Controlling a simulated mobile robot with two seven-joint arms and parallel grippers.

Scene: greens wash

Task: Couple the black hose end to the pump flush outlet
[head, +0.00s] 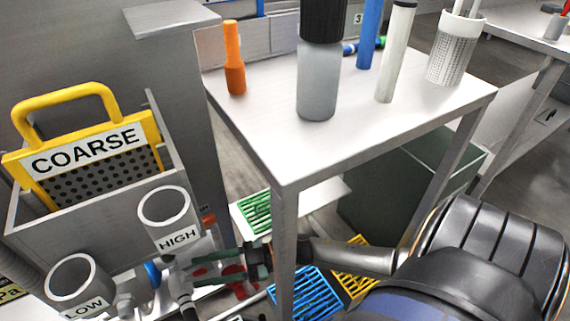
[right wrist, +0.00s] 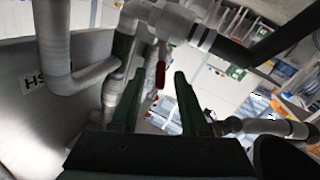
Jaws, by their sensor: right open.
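My right gripper (head: 197,271) reaches in low beside the sink unit, its dark green fingers apart. In the right wrist view the open fingers (right wrist: 159,76) have a red lever (right wrist: 161,70) showing between and beyond them; I see nothing clamped. A black hose (right wrist: 270,45) runs from the upper right to a grey pipe fitting (right wrist: 204,38) beyond the fingers. Whether they are joined there, I cannot tell. In the head view the fittings around the gripper are small and partly hidden; I cannot single out the flush outlet. My left gripper is out of view.
The pipes marked HIGH (head: 166,207) and LOW (head: 76,277) stand left of the gripper. A yellow COARSE screen (head: 150,127) sits in the sink unit.

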